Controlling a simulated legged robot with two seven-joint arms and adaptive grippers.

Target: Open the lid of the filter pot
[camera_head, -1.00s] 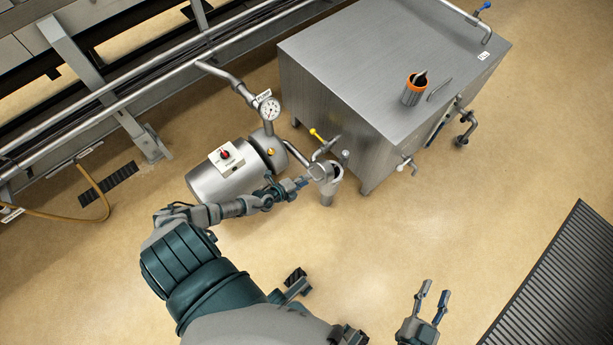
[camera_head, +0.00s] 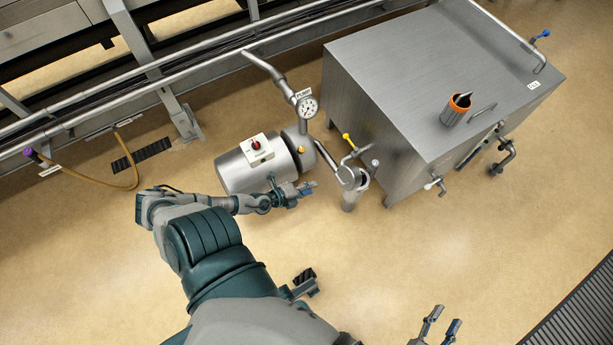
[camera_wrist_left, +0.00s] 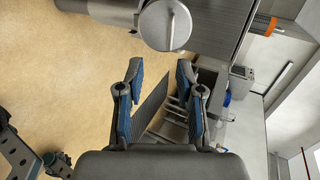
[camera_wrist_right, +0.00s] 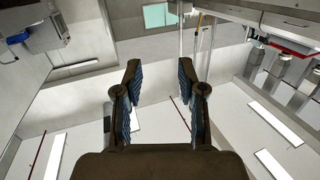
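The filter pot (camera_head: 349,196) is a small grey metal pot on the floor, between the pump and the big steel box. A round grey disc, which looks like its lid (camera_wrist_left: 165,25), shows at the top of the left wrist view. I cannot tell clearly whether the lid is lifted. My left gripper (camera_head: 309,187) is left of the pot, apart from it. Its fingers also show in the left wrist view (camera_wrist_left: 160,75), open and empty. My right gripper (camera_head: 441,324) is low in the head view, far from the pot; its fingers are open and empty in the right wrist view (camera_wrist_right: 158,75).
The pump (camera_head: 247,171), with a red-knobbed switch box and a gauge (camera_head: 307,106), stands just left of the pot. A yellow-handled valve (camera_head: 347,138) is close above it. Floor below the pot is clear.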

